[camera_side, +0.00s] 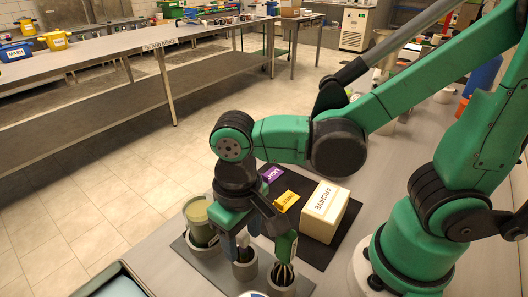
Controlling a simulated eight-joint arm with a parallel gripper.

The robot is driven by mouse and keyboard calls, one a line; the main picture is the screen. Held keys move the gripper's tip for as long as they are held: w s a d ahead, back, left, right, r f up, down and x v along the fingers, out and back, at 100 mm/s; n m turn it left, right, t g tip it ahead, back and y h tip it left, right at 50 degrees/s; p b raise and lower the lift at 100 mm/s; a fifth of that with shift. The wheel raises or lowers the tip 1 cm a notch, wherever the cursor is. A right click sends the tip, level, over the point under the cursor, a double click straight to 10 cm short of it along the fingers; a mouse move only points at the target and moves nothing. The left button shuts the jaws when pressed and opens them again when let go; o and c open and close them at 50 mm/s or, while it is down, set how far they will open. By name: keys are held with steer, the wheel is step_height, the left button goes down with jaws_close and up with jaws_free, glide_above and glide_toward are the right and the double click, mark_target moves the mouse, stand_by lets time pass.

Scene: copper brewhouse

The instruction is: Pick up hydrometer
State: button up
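My gripper (244,238) points down over a row of grey holders near the front edge of the worktop. Its fingertips are partly hidden among the items there, so I cannot tell whether it is open or shut. The left holder (200,222) carries a wide, pale green cylinder. The middle holder (245,268) is below my gripper, with a thin upright item (243,241) in it. The right holder (281,284) has a whisk-like item (284,268) with thin wires. No hydrometer can be made out with certainty.
A cream box marked ARCHIVE (324,212) stands on a dark mat (317,253), beside yellow (286,201) and purple (272,174) cards. A tray (112,284) is at the lower left. Beyond the floor aisle is a long metal table (110,48).

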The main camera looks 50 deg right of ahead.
jaws_close()
stand_by(1.2)
